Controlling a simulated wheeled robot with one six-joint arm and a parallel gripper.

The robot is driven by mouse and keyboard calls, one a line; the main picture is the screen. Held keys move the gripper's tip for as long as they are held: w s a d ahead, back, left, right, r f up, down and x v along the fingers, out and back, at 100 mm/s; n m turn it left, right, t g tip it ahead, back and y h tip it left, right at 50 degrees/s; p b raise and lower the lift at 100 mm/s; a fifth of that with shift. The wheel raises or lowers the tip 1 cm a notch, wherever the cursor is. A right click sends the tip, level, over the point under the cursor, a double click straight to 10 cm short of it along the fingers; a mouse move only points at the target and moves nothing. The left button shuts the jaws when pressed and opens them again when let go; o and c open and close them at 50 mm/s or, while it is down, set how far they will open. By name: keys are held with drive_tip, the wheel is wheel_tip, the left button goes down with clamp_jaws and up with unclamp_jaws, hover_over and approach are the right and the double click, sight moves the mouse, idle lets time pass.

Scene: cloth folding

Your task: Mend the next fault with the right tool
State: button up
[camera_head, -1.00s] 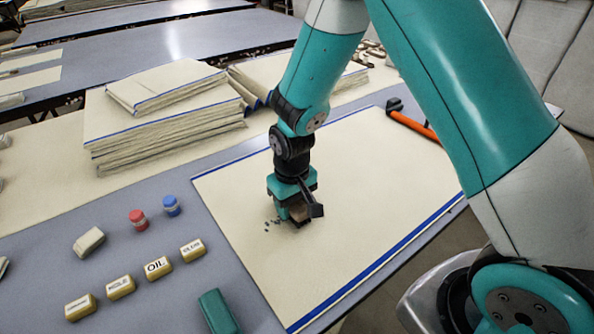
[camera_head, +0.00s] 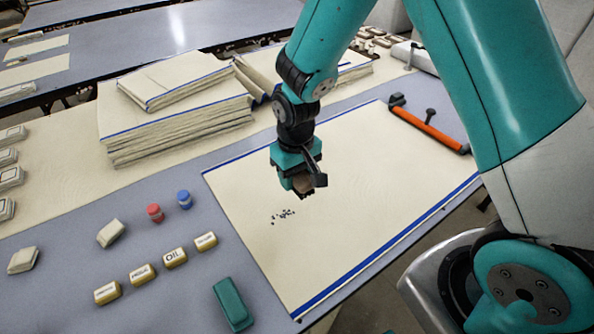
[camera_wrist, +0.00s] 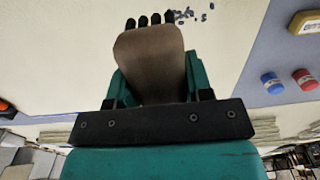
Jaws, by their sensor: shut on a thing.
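A cream cloth (camera_head: 345,190) with blue edge stripes lies flat on the table. A small patch of dark crumbs (camera_head: 283,216) lies on its left part; they also show in the wrist view (camera_wrist: 187,15). My gripper (camera_head: 300,178) is shut on a brown brush (camera_wrist: 150,62) with dark bristle tufts. The bristles point at the cloth and appear slightly above it, beside the crumbs. Several tan labelled blocks (camera_head: 174,257) stand in a row at front left; one reads OIL, the others are hard to read. An orange-handled tool (camera_head: 428,130) lies at the cloth's far right.
A teal block (camera_head: 233,304) stands near the front edge. A red jar (camera_head: 155,213), a blue jar (camera_head: 184,199) and pale blocks (camera_head: 111,233) stand on the left. A folded cloth stack (camera_head: 180,125) is behind. Bare table (camera_head: 215,222) lies between jars and cloth.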

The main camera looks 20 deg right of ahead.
sight(267, 225)
drive_tip(key=shift+f, duration=0.2)
idle(0.3)
drive_tip(key=shift+s+a+f+b, duration=0.1)
drive_tip(key=shift+f+b, duration=0.95)
drive_tip(key=shift+f, duration=0.55)
drive_tip(key=shift+s+f+b, duration=0.1)
drive_tip(key=shift+f+b, duration=0.95)
drive_tip(key=shift+f, duration=0.5)
drive_tip(key=shift+f+b, duration=0.7)
drive_tip(key=shift+f, duration=0.3)
drive_tip(key=shift+s+a+r+p, duration=0.1)
drive_tip(key=shift+a+p, duration=0.1)
drive_tip(key=shift+a, duration=0.55)
drive_tip(key=shift+s+a+r+p, duration=0.1)
drive_tip(key=shift+a+p, duration=0.1)
drive_tip(key=shift+a, duration=0.5)
drive_tip(key=shift+s+a+f, duration=0.1)
drive_tip(key=shift+s+a, duration=0.1)
drive_tip(key=shift+a, duration=0.65)
drive_tip(key=shift+s+a+f, duration=0.1)
drive_tip(key=shift+s+a, duration=0.05)
drive_tip(key=shift+a, duration=0.7)
drive_tip(key=shift+s+a+f, duration=0.1)
drive_tip(key=shift+s+a, duration=0.1)
drive_tip(key=shift+a, duration=0.65)
drive_tip(key=shift+r+p, duration=0.15)
drive_tip(key=shift+p, duration=0.2)
